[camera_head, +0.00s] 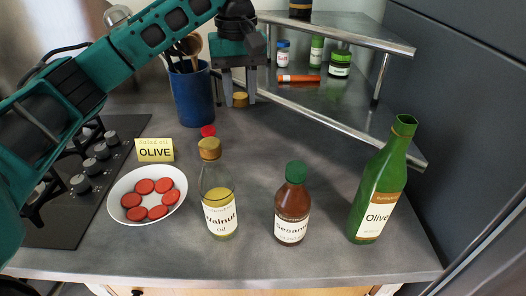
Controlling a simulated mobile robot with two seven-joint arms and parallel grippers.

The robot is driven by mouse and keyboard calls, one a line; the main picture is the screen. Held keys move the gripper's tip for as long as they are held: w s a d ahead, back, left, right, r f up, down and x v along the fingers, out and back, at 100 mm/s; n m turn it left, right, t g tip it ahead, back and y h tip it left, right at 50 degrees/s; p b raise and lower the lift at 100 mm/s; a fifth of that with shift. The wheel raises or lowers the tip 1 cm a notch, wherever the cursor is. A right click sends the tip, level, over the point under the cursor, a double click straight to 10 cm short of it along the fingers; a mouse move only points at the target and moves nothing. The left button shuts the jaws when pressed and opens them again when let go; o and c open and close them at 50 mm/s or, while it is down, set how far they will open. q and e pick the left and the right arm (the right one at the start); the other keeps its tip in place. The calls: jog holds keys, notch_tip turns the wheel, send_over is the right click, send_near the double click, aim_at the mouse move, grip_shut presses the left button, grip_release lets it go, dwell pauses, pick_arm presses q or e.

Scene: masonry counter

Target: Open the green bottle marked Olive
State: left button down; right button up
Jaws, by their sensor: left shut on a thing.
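The green bottle marked Olive (376,192) stands upright at the right of the counter. Its mouth (404,122) shows open, with no cap on it. My left gripper (239,98) points down at the back of the counter, far to the left of the green bottle. It is shut on a small gold-brown cap (240,100) between its fingertips. I cannot tell whether the cap touches the counter. My right gripper is not in view.
A walnut oil bottle (218,195) and a sesame bottle (291,205) stand in front. A bowl (126,185) of red slices, a yellow OLIVE card (155,150) and a blue utensil pot (193,97) are left. A metal corner shelf (345,103) holds jars. The mid-counter is clear.

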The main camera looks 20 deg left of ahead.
aim_at(245, 177)
pick_arm(q)
notch_tip(245, 177, down, 20)
jog(key=shift+f+b, duration=0.1)
jog(key=shift+b, duration=0.55)
jog(key=c, duration=0.8)
grip_release()
notch_tip(245, 177, up, 12)
jog(key=shift+s+r+p, duration=0.1)
jog(key=shift+r+p, duration=0.05)
jog(key=shift+p, duration=0.4)
